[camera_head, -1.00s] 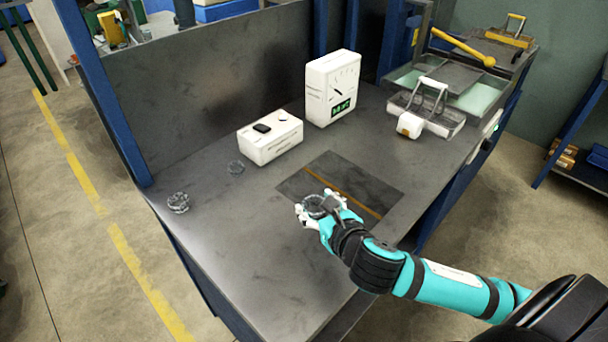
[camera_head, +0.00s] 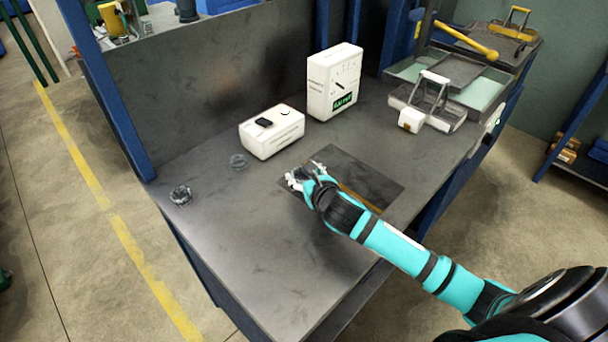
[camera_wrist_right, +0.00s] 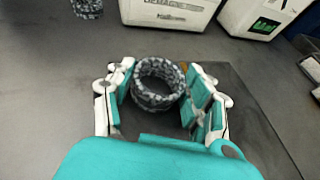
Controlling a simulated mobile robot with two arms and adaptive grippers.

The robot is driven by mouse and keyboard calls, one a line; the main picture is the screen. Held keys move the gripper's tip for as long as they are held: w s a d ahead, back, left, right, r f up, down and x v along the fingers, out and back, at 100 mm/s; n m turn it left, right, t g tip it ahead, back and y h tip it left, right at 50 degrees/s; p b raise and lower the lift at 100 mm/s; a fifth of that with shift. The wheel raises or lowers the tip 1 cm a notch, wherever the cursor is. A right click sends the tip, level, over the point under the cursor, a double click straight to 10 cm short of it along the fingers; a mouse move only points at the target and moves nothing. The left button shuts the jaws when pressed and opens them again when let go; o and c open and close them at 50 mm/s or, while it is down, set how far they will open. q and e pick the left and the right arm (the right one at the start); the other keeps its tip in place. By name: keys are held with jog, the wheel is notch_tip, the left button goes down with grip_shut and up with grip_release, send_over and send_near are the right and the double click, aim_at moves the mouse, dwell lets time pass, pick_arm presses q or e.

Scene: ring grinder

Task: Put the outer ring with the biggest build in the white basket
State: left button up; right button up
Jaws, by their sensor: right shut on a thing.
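In the right wrist view, my right gripper (camera_wrist_right: 160,95) is shut on a grey, mottled ring (camera_wrist_right: 140,97), with one finger on each side of it. In the head view, my right gripper (camera_head: 305,178) is over the left part of the dark mat; the ring there is mostly hidden by the hand. A second ring (camera_head: 181,195) lies at the table's left edge. A third ring (camera_head: 237,162) lies left of the low white box; a mottled ring also shows at the top left of the wrist view (camera_wrist_right: 88,7). My left gripper is not in view.
A low white box (camera_head: 272,134) and a tall white box with a dial (camera_head: 334,82) stand at the back. The dark mat (camera_head: 350,170) lies mid-table. The front left tabletop is clear.

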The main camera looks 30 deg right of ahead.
jog(key=o, duration=1.3)
